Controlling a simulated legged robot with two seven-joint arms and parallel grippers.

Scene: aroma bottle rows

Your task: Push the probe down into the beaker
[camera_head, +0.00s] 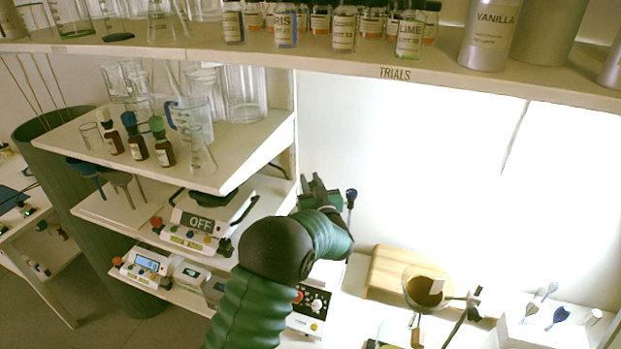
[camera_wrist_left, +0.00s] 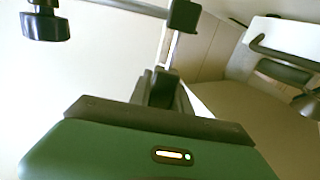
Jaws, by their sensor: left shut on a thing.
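The thin dark probe (camera_head: 350,208) with a blue top stands roughly upright just right of my left gripper (camera_head: 318,190) in the head view. The gripper is raised in front of the pale back wall, above a white instrument. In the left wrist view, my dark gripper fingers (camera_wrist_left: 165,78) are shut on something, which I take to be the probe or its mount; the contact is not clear. The beaker for the probe cannot be made out and may be hidden behind my green left arm. My right gripper is out of view.
A white instrument with knobs (camera_head: 312,308) is partly behind my arm. Shelves with glassware (camera_head: 245,100) and scales (camera_head: 198,222) stand left. A wooden block (camera_head: 387,270) and a round brown-filled vessel (camera_head: 425,288) are right. The labelled shelf (camera_head: 340,62) crosses overhead.

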